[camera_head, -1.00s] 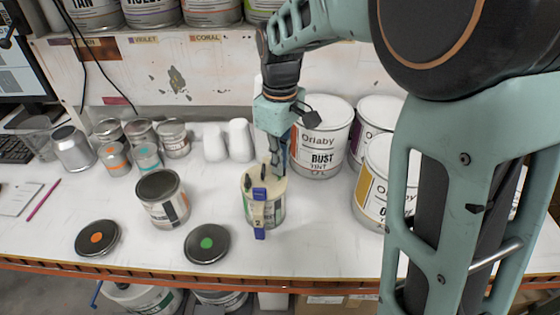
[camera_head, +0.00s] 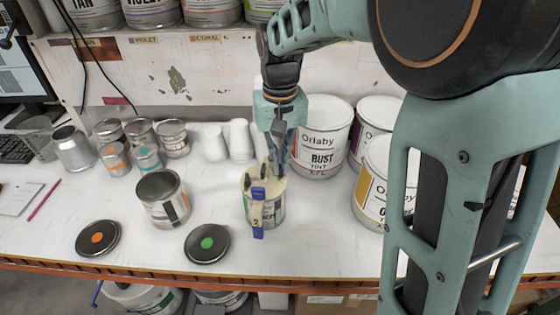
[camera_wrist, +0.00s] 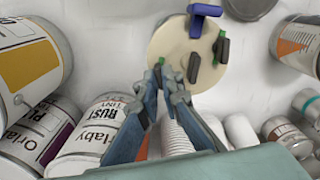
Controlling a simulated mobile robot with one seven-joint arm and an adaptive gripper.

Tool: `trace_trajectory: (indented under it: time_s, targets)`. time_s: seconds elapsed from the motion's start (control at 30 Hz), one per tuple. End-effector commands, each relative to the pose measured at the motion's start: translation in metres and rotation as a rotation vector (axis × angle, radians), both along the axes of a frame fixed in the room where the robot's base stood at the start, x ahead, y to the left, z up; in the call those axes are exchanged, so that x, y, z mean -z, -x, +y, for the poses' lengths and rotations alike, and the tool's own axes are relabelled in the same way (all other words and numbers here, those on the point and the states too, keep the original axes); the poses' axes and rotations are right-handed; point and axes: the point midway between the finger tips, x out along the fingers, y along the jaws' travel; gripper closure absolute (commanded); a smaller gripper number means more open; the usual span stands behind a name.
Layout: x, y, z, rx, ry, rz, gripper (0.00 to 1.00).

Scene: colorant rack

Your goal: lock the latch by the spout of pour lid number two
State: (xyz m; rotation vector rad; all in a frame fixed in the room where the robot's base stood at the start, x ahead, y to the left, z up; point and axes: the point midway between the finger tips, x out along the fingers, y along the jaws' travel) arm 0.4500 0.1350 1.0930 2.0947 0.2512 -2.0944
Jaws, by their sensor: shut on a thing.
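The pour lid (camera_head: 268,190), cream with a number 2 on its front handle, sits on a can (camera_head: 273,212) near the table's front. Its round top fills the top middle of the wrist view (camera_wrist: 170,45). It carries a blue piece (camera_wrist: 205,10) at the handle and two dark upright pieces (camera_wrist: 193,68) (camera_wrist: 221,47). My gripper (camera_head: 278,172) points down at the lid's back right edge.
A Rust tint can (camera_head: 322,145) and other large cans stand close behind and to the right. White bottles (camera_head: 239,138) stand behind. An open dark can (camera_head: 164,200) is to the left. Two dark lids (camera_head: 207,243) (camera_head: 97,241) lie near the front edge.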

Motion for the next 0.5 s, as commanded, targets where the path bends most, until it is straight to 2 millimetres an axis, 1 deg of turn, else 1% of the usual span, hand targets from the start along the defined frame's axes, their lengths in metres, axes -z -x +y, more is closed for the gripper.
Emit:
trace_trajectory:
  time_s: [0.2, 0.5]
  targets:
    - [0.0, 0.0, 0.0001, 0.115, 0.0, 0.0, 1.0]
    - [0.0002, 0.0001, 0.0, 0.186, 0.0, 0.0, 1.0]
